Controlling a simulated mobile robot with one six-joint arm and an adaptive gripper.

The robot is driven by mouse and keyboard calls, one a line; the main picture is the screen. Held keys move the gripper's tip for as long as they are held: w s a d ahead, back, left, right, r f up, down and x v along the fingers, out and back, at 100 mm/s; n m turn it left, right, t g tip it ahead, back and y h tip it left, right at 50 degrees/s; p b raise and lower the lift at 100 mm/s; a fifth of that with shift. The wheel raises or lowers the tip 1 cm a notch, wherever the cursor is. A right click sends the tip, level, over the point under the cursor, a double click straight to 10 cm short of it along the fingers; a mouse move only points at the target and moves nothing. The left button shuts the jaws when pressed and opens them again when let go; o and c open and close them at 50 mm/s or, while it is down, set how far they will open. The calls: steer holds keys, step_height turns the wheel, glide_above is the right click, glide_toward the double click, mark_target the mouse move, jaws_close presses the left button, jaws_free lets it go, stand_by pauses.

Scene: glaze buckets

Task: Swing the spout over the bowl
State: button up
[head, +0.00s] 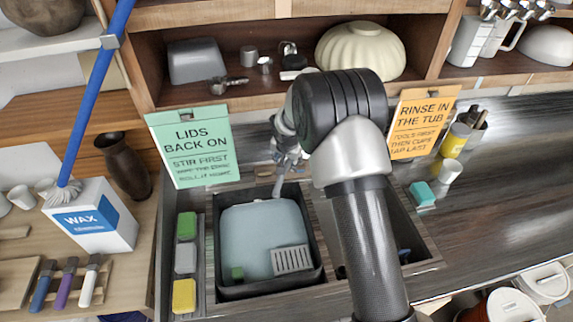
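A sink with two basins is set in the dark counter. The left basin (217,235) holds pale blue-grey water or a pale blue-grey tub floor, with a grey slotted piece (292,260) and a small green block in it. The right basin (425,250) is mostly hidden behind my arm. A thin grey spout (279,186) shows at the back edge of the left basin. My gripper (288,155) is at the back of the sink, close to the spout. It is small and partly hidden by my arm, so I cannot tell whether its fingers touch the spout.
A green sign (192,146) and an orange sign (424,122) stand either side behind the sink. Sponges (186,258) line the left rim. A wax box (92,218) stands at left. Tools in a cup (462,135) and a teal sponge (422,194) are at right. Shelves (300,20) close off the back.

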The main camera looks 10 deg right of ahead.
mark_target(287, 167)
steer(key=x, duration=0.6)
steer(key=shift+w+f, duration=0.1)
steer(key=shift+f, duration=0.05)
jaws_close()
stand_by(0.4)
